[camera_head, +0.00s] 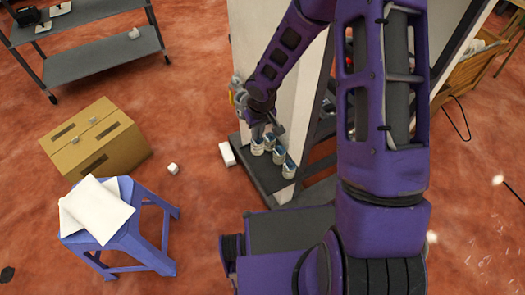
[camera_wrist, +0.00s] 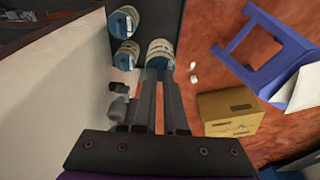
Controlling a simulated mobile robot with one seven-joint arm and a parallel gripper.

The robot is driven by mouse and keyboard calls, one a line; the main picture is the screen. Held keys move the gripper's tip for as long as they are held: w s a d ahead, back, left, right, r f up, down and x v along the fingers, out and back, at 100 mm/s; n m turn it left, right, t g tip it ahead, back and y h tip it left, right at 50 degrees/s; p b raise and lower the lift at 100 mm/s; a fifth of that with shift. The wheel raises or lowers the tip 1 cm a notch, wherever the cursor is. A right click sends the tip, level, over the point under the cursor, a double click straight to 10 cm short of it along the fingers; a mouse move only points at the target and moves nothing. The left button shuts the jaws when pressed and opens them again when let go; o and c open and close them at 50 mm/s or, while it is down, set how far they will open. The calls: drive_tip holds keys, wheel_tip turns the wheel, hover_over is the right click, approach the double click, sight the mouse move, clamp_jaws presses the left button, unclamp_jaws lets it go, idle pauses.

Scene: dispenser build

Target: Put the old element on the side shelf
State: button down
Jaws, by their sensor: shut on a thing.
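My gripper (camera_wrist: 160,72) is shut on a pale cylindrical element (camera_wrist: 160,47) with a blue end, which sits at the fingertips in the wrist view. In the head view my gripper (camera_head: 262,130) is beside the white dispenser panel (camera_head: 298,90), low over its dark base (camera_head: 265,178). The held element (camera_head: 257,148) is just under the fingers; I cannot tell whether it touches the base. Two similar elements (camera_head: 279,156) (camera_head: 289,170) stand close to its right. The grey side shelf (camera_head: 105,58) is at the upper left, away from my gripper.
A cardboard box (camera_head: 95,140) and a blue stool (camera_head: 130,235) with white papers stand at the left. A small white block (camera_head: 173,168) lies on the red floor. A white piece (camera_head: 227,154) lies by the base. The shelf's lower board has much bare room.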

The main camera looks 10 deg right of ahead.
sight(259, 142)
drive_tip(key=shift+f+b, duration=0.7)
drive_tip(key=shift+f, duration=2.2)
drive_tip(key=shift+f, duration=0.2)
drive_tip(key=c, duration=1)
unclamp_jaws()
drive_tip(key=r+p, duration=0.1)
drive_tip(key=r, duration=0.3)
drive_tip(key=s+r+p, duration=0.1)
drive_tip(key=r, duration=0.3)
drive_tip(key=r+p, duration=0.1)
drive_tip(key=r, duration=0.3)
drive_tip(key=shift+s+d+r, duration=0.1)
drive_tip(key=shift+s+d, duration=0.3)
